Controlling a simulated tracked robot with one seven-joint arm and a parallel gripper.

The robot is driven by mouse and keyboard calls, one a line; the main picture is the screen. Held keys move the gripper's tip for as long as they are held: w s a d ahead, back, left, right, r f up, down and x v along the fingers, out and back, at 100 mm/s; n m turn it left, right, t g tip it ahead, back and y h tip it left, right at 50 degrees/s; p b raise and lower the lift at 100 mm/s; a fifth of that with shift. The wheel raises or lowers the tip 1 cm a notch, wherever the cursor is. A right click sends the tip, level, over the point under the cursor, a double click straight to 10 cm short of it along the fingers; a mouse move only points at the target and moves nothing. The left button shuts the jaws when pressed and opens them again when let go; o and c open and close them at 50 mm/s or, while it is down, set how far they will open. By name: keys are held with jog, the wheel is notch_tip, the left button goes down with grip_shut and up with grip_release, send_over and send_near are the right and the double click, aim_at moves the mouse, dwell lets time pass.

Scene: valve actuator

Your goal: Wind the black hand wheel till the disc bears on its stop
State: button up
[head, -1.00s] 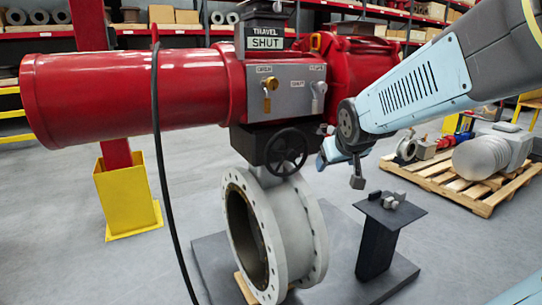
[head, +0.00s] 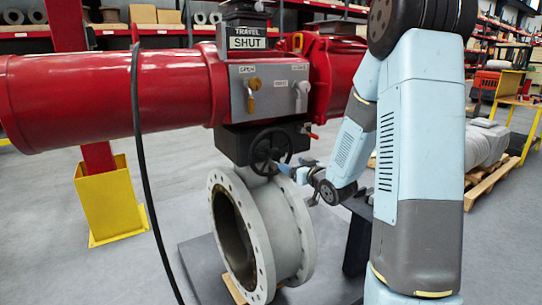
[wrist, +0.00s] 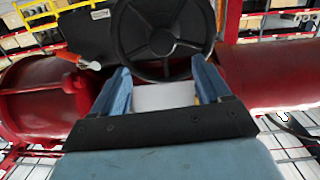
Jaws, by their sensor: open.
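The black hand wheel (head: 270,151) is upright under the red actuator (head: 110,100), above the grey flanged valve body (head: 290,235). It also fills the top middle of the wrist view (wrist: 163,42), with its hub and spokes showing. My gripper (head: 286,170) is at the wheel's lower right in the head view. In the wrist view my gripper (wrist: 160,68) is open, its blue fingers apart on either side of the wheel's near rim. I cannot tell whether either finger touches the rim. The disc cannot be made out in the dark bore.
A sign above reads TRAVEL SHUT (head: 248,42). Yellow (head: 252,92) and grey (head: 301,92) levers sit on the grey panel above the wheel. A black cable (head: 140,150) hangs at the left. A dark stand (head: 357,240) is partly hidden behind my arm.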

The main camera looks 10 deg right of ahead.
aim_at(271, 154)
jog(key=shift+t+y, duration=0.3)
jog(key=shift+y, duration=0.1)
jog(key=x, duration=0.9)
jog(key=f+x, duration=0.1)
jog(key=x, duration=0.4)
grip_shut()
jog(key=shift+a, duration=0.4)
